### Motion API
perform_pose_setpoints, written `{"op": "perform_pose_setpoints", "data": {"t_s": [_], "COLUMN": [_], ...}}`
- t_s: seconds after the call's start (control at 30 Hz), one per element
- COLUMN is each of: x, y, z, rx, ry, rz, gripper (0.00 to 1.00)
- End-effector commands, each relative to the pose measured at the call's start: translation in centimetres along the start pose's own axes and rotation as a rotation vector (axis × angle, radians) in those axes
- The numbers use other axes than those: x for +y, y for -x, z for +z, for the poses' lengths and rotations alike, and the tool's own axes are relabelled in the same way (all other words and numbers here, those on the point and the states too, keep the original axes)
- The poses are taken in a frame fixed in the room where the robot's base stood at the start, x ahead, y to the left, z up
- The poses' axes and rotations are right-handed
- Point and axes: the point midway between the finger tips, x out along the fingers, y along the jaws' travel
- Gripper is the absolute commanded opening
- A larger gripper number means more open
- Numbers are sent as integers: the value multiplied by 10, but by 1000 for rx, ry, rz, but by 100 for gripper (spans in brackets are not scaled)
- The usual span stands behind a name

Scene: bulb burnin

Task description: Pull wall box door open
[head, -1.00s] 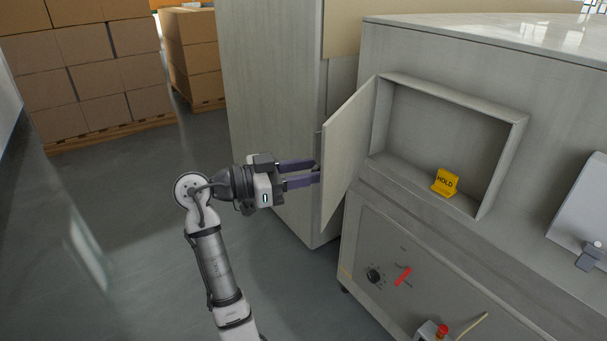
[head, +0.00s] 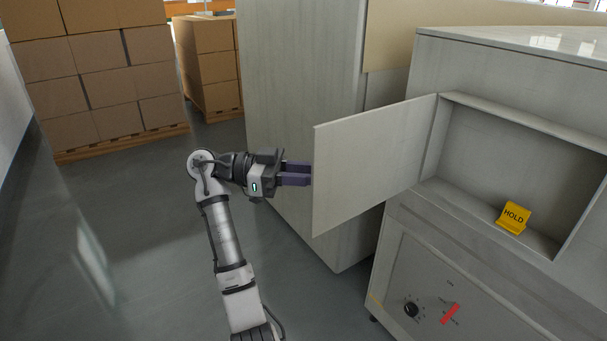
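The wall box (head: 570,131) is a shallow grey recess in the machine front, at the right of the head view. Its door (head: 372,160) is hinged on the box's left side and stands wide open, swung out to the left. A yellow HOLD sign (head: 514,217) sits on the box floor. My gripper (head: 308,174) is at the door's free left edge, its dark purple fingers pointing right. The fingertips end right at the edge. I cannot tell whether they touch or grip the door or its handle, which is not visible.
Below the box is a panel with a black knob (head: 411,310) and a red marker (head: 450,314). A tall grey cabinet (head: 297,110) stands behind the door. Stacked cartons (head: 100,75) on a pallet are at the back left. The floor (head: 130,230) around my arm is clear.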

Motion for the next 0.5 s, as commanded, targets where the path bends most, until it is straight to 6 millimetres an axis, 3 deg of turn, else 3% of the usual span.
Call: {"op": "perform_pose_setpoints", "data": {"t_s": [0.03,0.5], "x": [-8,-8], "y": [-15,-16], "z": [0,1], "rx": [-4,-3], "ry": [15,16], "rz": [13,41], "gripper": [0,0]}}
